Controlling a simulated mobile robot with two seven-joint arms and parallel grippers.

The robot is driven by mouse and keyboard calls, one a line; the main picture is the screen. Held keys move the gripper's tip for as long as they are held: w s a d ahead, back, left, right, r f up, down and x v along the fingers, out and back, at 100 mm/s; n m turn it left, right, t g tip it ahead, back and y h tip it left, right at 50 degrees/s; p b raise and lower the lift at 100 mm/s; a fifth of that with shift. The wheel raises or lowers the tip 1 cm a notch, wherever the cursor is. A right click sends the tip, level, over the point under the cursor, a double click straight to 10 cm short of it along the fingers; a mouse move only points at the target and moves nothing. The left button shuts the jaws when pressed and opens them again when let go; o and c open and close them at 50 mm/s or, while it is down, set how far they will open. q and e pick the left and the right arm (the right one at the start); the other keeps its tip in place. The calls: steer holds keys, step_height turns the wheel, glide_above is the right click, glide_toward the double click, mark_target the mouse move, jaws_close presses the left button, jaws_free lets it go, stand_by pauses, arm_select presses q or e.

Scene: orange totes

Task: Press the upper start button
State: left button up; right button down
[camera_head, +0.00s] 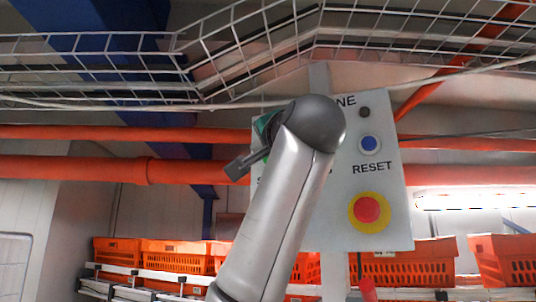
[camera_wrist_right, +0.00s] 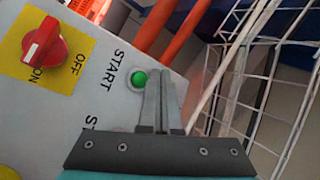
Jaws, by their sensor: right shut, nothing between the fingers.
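The light grey control panel (camera_head: 392,222) stands right of centre in the head view, partly hidden behind my right arm. In the right wrist view the panel (camera_wrist_right: 105,98) shows a round green button (camera_wrist_right: 137,79) beside the word START. A second label beginning "ST" is cut off by my gripper, so its button is hidden. My right gripper (camera_wrist_right: 159,78) is shut and empty, its fingertips just right of the green button; contact cannot be told. In the head view this gripper (camera_head: 240,168) is at the panel's left edge. My left gripper is not in view.
A red ON/OFF knob (camera_wrist_right: 44,42) sits on a yellow plate. A blue button (camera_head: 370,144) is above RESET, with a red emergency stop (camera_head: 367,210) below. White wire mesh (camera_head: 110,62) hangs above, orange pipes (camera_head: 80,168) run behind, and orange totes (camera_head: 180,262) stand below.

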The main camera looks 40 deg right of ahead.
steer(key=shift+w+d, duration=0.5)
steer(key=shift+d, duration=0.35)
stand_by(1.5)
steer(key=shift+w+d, duration=0.2)
steer(key=shift+d, duration=0.2)
